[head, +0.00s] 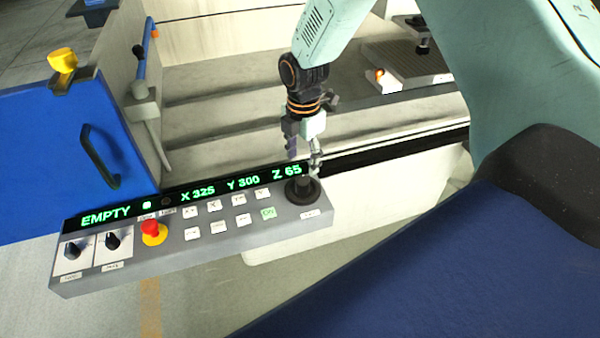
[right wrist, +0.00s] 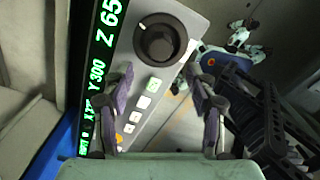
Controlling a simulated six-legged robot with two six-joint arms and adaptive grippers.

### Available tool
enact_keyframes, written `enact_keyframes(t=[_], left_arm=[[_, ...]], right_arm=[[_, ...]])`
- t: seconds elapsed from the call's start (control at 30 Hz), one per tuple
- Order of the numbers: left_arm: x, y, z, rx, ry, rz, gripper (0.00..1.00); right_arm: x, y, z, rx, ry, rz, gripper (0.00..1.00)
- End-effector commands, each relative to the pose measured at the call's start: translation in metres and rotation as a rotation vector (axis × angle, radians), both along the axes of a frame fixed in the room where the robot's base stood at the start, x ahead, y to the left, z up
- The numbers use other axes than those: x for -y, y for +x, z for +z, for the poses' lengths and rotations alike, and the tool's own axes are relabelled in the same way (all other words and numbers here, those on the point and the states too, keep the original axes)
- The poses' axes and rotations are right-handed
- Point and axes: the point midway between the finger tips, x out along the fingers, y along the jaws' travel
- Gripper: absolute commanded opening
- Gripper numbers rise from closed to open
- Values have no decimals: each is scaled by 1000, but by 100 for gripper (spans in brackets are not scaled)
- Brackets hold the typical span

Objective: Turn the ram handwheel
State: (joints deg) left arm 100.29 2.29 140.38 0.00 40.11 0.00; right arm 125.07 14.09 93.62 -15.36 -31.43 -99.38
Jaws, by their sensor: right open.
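The ram handwheel (head: 302,189) appears to be the round black knob at the right end of the grey control panel (head: 200,262). It also shows in the right wrist view (right wrist: 160,43), with a pale mark on its rim side. My right gripper (head: 303,155) is open and empty, pointing down just above the knob in the head view. In the right wrist view its two fingers (right wrist: 160,88) stand apart, with the knob ahead of them and toward the top of the picture. I see no contact with the knob. My left gripper is not in view.
The panel's green display (head: 190,195) reads EMPTY, X 325, Y 300, Z 65. A red stop button (head: 151,228), two black dials (head: 92,243) and several push buttons sit left of the knob. A blue cabinet door (head: 70,150) with a black handle stands behind left.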

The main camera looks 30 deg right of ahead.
Motion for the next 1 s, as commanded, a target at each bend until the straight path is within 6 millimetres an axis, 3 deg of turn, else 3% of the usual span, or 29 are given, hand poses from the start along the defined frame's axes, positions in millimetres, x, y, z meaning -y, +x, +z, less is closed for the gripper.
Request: enact_keyframes(t=[0.17,0.6,1.0], left_arm=[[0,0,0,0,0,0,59],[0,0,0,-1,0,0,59],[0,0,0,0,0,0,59]], right_arm=[[1,-3,-11,-7,-1,13,57],[1,-5,-71,-5,-2,11,57],[1,-3,-77,-2,-1,10,56]])
